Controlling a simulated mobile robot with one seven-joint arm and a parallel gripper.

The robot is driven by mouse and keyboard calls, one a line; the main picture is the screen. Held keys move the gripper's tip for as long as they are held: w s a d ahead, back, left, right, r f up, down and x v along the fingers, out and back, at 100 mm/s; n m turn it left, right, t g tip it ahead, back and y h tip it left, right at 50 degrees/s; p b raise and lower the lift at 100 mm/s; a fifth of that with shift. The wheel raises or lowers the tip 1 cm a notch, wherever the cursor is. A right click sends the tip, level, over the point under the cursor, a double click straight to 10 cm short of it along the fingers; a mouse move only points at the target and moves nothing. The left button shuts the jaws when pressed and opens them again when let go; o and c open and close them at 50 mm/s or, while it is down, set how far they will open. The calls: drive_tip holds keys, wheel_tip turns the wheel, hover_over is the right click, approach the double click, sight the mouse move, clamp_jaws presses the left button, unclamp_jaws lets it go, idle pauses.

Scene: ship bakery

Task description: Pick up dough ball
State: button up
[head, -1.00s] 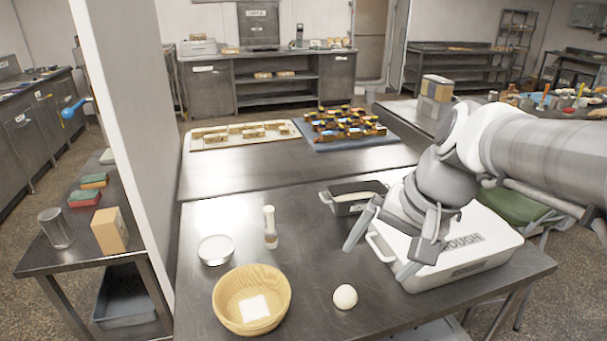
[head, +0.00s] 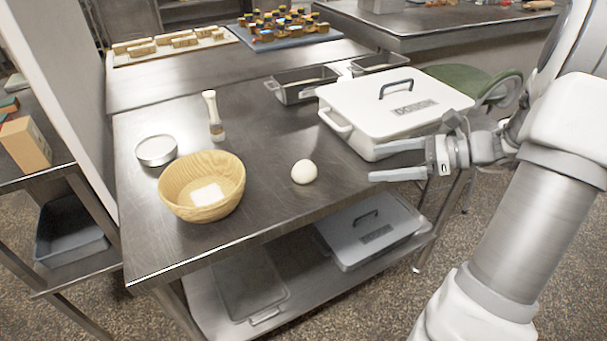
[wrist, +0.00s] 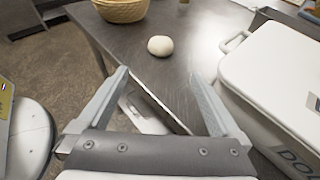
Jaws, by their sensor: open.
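The dough ball (head: 304,172) is a smooth, off-white ball resting on the steel table near its front edge, right of the wicker bowl. In the wrist view the dough ball (wrist: 160,46) sits beyond my fingertips, roughly midway between them. My gripper (head: 372,161) is open and empty, to the right of the ball and apart from it, with its fingers pointing left towards it. In the wrist view both fingers of my gripper (wrist: 158,75) are spread wide with nothing between them.
A white lidded dough bin (head: 350,102) stands right behind my gripper. A wicker bowl (head: 175,190) with a white square inside is left of the ball, near a shaker (head: 213,115) and a round tin (head: 156,150). Loaf pans (head: 290,92) stand behind. Another bin (head: 370,235) is on the lower shelf.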

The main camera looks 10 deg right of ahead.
sight(314, 170)
drive_tip(key=b+x, duration=0.3)
drive_tip(key=x, duration=0.8)
drive_tip(key=shift+w+a+f, duration=0.15)
drive_tip(key=shift+a+f, duration=0.05)
drive_tip(key=shift+a, duration=0.1)
drive_tip(key=b+x, duration=0.2)
drive_tip(key=x, duration=0.2)
drive_tip(key=shift+w+a+f, duration=0.1)
drive_tip(key=shift+w+f, duration=0.1)
drive_tip(key=shift+w+a, duration=0.2)
drive_tip(key=shift+a, duration=0.15)
drive_tip(key=c, duration=1.3)
